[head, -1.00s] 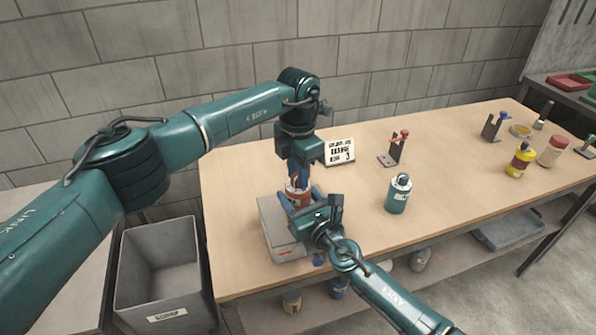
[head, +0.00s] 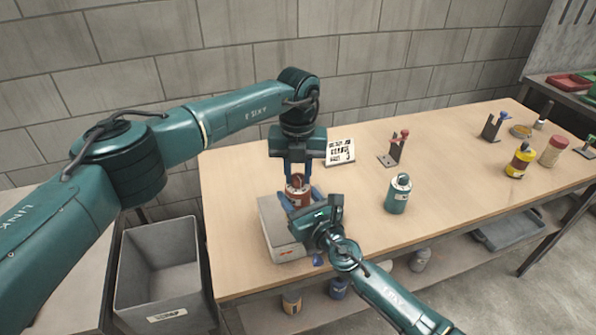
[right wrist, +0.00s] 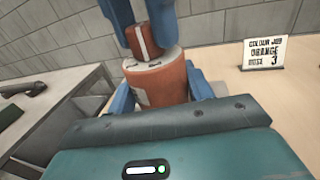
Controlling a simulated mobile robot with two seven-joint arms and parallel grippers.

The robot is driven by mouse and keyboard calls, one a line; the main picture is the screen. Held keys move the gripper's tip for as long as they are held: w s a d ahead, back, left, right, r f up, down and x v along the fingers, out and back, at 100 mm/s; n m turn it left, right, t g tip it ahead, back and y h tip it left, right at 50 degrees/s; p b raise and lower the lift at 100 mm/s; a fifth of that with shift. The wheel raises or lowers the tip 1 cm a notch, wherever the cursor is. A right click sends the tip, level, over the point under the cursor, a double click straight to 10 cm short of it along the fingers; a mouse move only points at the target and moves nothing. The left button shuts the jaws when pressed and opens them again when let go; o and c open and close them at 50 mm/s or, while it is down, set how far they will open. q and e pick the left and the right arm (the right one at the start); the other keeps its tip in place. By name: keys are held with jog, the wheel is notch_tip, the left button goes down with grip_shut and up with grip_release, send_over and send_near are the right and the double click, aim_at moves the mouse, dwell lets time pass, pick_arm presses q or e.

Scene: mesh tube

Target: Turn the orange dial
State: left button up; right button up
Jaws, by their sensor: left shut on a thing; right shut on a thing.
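In the right wrist view the canister (right wrist: 160,85) has a pale top with dark marks. On that top is the orange dial (right wrist: 147,40), a small knob with a white line. My left gripper (head: 298,178) points down from above and is shut on the dial, one blue finger on each side. My right gripper (head: 302,199) comes in from the front and is shut around the canister's body. Its fingers partly hide the canister.
A card (head: 340,151) behind reads orange, dose 3. A teal bottle (head: 398,194) and a stand with a red part (head: 395,147) are to the right. A yellow bottle (head: 519,160) is further right. A grey bin (head: 160,270) stands left of the bench.

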aim_at(298, 176)
pick_arm(q)
jog(key=shift+n, duration=1.7)
jog(key=o, duration=1)
notch_tip(298, 176, up, 12)
pick_arm(e)
jog(key=o, duration=1.1)
jog(key=shift+o, duration=0.2)
jog(key=shift+s+d, duration=0.1)
